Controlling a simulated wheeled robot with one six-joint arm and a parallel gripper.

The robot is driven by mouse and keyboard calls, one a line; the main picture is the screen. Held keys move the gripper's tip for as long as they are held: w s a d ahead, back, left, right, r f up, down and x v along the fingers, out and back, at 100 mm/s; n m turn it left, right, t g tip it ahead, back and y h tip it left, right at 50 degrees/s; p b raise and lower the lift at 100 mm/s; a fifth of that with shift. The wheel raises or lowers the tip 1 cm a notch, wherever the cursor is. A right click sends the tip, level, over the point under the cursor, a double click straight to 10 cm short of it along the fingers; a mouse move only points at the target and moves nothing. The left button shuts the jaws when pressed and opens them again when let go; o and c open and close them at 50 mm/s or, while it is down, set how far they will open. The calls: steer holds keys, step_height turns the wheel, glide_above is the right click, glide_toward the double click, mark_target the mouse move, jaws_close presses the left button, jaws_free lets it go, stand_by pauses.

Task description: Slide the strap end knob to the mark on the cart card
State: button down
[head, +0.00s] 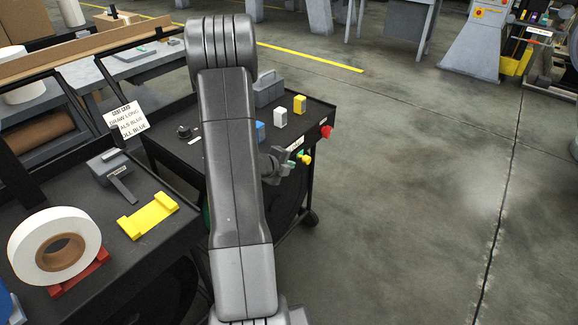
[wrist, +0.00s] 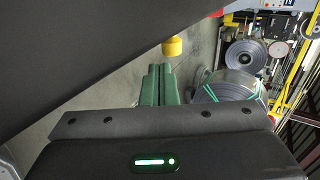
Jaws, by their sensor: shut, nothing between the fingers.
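The card (head: 126,118) stands at the left of the black-topped cart (head: 222,112). Its print reads in part "DRAW LONG", with "BLUE" on the lines below. A black knob (head: 184,132) is on the cart top beside a small white piece. I cannot tell which is the strap end knob, and no mark is readable. My gripper shows green fingers together and empty in the wrist view (wrist: 158,68), with a yellow knob (wrist: 173,47) just beyond their tips, apparently apart.
A grey case (head: 268,90), a white block (head: 280,117), a yellow block (head: 299,104) and a blue block (head: 260,131) stand on the cart. The nearer left table holds a white tape roll (head: 85,225) and a yellow bracket (head: 148,215).

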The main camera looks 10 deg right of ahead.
steer(key=v, duration=0.8)
steer(key=shift+s+d, duration=0.1)
steer(key=shift+d, duration=0.1)
